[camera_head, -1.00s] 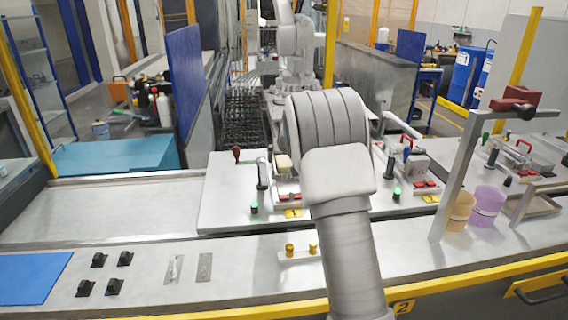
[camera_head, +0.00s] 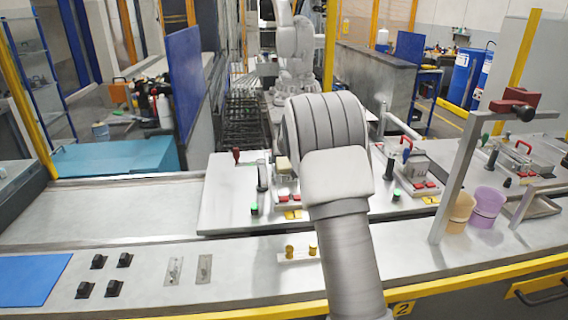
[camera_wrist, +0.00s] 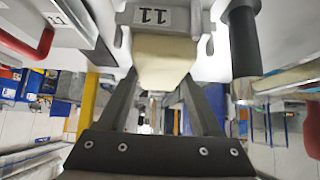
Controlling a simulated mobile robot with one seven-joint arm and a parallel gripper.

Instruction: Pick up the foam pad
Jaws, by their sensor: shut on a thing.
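The cream foam pad (camera_wrist: 162,60) is in the upper middle of the wrist view, against a grey metal part labelled 11 (camera_wrist: 152,16). My gripper (camera_wrist: 164,78) has its two dark fingers on either side of the pad and is shut on it. In the head view a small part of the pad (camera_head: 284,169) shows just left of my arm, over the grey fixture plate. My arm hides the gripper in that view. I cannot tell whether the pad is clear of the metal part.
A black upright handle (camera_wrist: 243,40) stands close right of the pad, and a red handle (camera_wrist: 37,46) is at the left. In the head view, orange (camera_head: 460,207) and purple (camera_head: 487,206) cups stand by a metal post at the right. The bench is open at the left.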

